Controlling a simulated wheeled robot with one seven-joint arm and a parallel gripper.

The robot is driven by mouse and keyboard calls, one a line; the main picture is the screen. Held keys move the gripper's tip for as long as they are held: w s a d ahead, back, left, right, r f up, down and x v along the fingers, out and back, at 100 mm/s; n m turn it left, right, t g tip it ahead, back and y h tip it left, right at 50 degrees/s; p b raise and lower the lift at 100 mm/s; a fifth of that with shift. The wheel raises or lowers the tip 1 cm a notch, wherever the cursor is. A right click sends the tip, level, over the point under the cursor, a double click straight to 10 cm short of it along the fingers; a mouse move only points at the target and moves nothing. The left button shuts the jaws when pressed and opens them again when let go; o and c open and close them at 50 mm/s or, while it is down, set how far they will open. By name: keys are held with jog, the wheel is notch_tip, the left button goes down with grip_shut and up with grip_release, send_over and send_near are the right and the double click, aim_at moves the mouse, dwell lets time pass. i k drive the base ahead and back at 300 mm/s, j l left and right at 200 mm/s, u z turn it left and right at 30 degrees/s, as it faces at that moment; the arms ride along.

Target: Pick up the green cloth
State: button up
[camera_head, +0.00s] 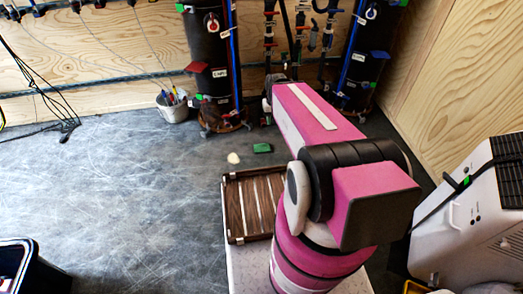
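A small dark green cloth (262,148) lies on the grey floor near the middle of the head view. It looks folded or bunched into a flat block. My pink arm reaches up and away, just to the right of the cloth, with its far end over the area in front of the black cylinders. I cannot tell how far the gripper is from the cloth. Nothing visible touches the cloth.
A pale round object (233,158) lies left of the cloth. A slatted wooden tray (236,208) is nearer. Black cylinders (208,60) (365,50) and a white bucket (173,107) stand behind. A white machine (478,215) is at right, a black bin (36,270) at lower left. Left floor is clear.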

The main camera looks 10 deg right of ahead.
aim_at(262, 148)
jog(key=i+j+z, duration=0.45)
jog(key=j+z, duration=0.25)
jog(key=j, duration=0.3)
jog(key=j+z, duration=0.3)
jog(key=j, duration=0.25)
jog(key=j+z, duration=0.25)
jog(key=j, duration=0.3)
jog(key=k+j+z, duration=0.1)
jog(key=j+z, duration=0.2)
jog(key=j, duration=0.2)
jog(key=k+j+z, duration=0.25)
jog(key=j, duration=0.3)
jog(key=i, duration=0.1)
